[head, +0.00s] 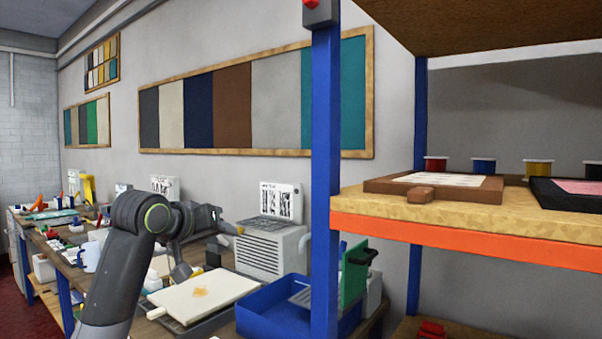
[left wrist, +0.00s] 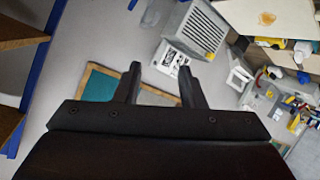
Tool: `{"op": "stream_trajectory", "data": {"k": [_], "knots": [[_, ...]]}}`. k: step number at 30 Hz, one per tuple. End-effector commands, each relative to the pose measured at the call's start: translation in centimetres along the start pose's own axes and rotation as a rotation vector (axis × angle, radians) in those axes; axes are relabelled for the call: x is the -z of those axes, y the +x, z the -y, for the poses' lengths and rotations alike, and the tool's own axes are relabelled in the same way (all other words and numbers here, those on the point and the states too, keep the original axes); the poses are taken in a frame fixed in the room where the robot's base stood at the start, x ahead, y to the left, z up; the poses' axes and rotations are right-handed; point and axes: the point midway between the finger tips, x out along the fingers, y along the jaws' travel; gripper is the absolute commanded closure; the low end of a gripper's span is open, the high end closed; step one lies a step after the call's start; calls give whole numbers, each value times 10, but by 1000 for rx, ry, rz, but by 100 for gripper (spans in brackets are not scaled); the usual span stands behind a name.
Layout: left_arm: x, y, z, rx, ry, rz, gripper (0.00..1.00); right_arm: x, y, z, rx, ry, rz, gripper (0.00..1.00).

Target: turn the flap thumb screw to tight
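My left gripper (left wrist: 160,82) is open and empty in the left wrist view, its two dark fingers apart with wall and sample board behind them. In the head view my left arm reaches over the bench toward a grey vented box (head: 271,253). A small yellow piece (head: 240,231) shows at that box's upper left edge; a yellow piece (left wrist: 211,56) also shows on the box (left wrist: 200,28) in the left wrist view. I cannot tell whether this is the flap thumb screw, or how far it is turned. My right gripper is in neither view.
A blue upright post (head: 325,180) and a wooden shelf (head: 480,215) with an orange edge stand at the right. A blue tray (head: 262,318) and a cream board (head: 205,293) lie in front of the box. Tools clutter the bench at the left.

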Motion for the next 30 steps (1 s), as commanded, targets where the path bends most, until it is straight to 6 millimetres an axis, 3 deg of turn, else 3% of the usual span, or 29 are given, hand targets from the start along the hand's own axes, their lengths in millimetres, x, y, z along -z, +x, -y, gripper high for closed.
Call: {"op": "stream_trajectory", "data": {"k": [1,3,9,15,21,25,30], "knots": [[25,-20,-22,-28,9,-32,64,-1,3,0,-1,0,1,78],[52,-48,-50,-64,16,-61,64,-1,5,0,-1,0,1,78],[112,-141,-127,-166,43,-140,64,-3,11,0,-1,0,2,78],[145,-250,-197,-265,80,-212,64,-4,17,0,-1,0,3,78],[152,-348,-245,-342,115,-267,64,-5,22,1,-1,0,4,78],[150,-383,-260,-369,130,-284,64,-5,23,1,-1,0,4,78],[150,-393,-267,-379,134,-288,64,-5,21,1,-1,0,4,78]]}}
